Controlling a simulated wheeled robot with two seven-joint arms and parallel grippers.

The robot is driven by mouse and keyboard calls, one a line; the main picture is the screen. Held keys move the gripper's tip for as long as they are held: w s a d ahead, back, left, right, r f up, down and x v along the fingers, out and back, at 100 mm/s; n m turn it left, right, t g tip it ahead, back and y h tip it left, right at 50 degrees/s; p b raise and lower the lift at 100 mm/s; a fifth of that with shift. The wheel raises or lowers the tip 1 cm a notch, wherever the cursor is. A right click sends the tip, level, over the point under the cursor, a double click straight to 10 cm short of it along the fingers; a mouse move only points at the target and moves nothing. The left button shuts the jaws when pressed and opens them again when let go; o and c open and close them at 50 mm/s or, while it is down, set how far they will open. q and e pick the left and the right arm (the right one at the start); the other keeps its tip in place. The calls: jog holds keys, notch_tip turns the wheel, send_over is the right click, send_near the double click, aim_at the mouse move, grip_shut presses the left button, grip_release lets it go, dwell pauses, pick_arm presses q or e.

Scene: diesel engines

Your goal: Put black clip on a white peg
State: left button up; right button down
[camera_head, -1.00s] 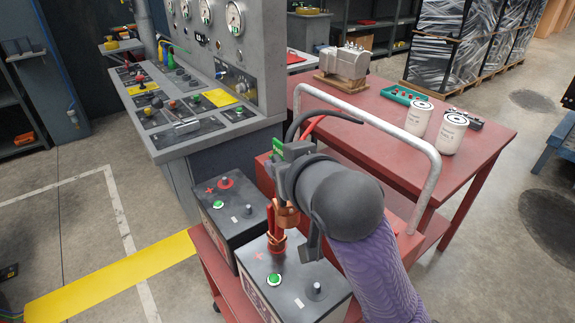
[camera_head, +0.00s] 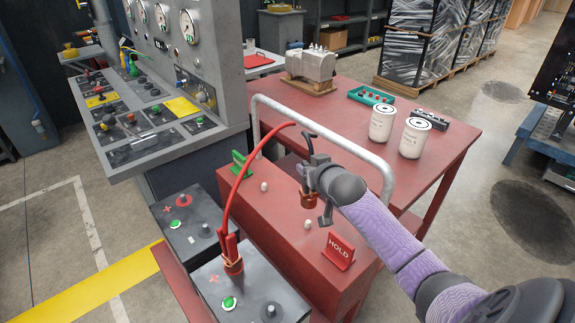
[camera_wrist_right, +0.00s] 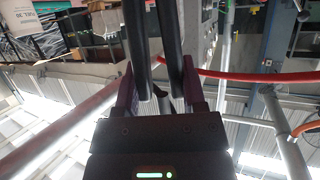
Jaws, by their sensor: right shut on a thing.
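My right gripper (camera_head: 318,180) is shut on the black clip, whose copper jaws (camera_head: 309,200) point down over the red box (camera_head: 283,232). In the right wrist view, dark bars that look like the clip's handles (camera_wrist_right: 172,45) run up between my gripper's fingers (camera_wrist_right: 160,92). Two white pegs stand on the box: a far one (camera_head: 264,186) near a green sign, and a near one (camera_head: 307,224) by the red HOLD sign (camera_head: 339,250). The clip's jaws show just above the near peg in the picture, apart from it. My left gripper is out of view.
A red clip (camera_head: 232,262) with a red cable sits on the near battery (camera_head: 248,290); another battery (camera_head: 187,222) stands behind it. A grey handle rail (camera_head: 325,135) arches behind the box. The red table (camera_head: 345,100) beyond holds two white canisters (camera_head: 382,122) and a green tray.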

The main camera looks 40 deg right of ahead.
aim_at(313, 198)
jog(key=shift+d+f, duration=0.15)
jog(key=shift+f, duration=0.05)
notch_tip(313, 198, down, 2)
jog(key=shift+b, duration=1.2)
notch_tip(313, 198, down, 4)
jog(key=b, duration=0.4)
jog(key=shift+f+b, duration=0.55)
jog(key=shift+f, duration=0.75)
jog(key=shift+c, duration=0.4)
grip_release()
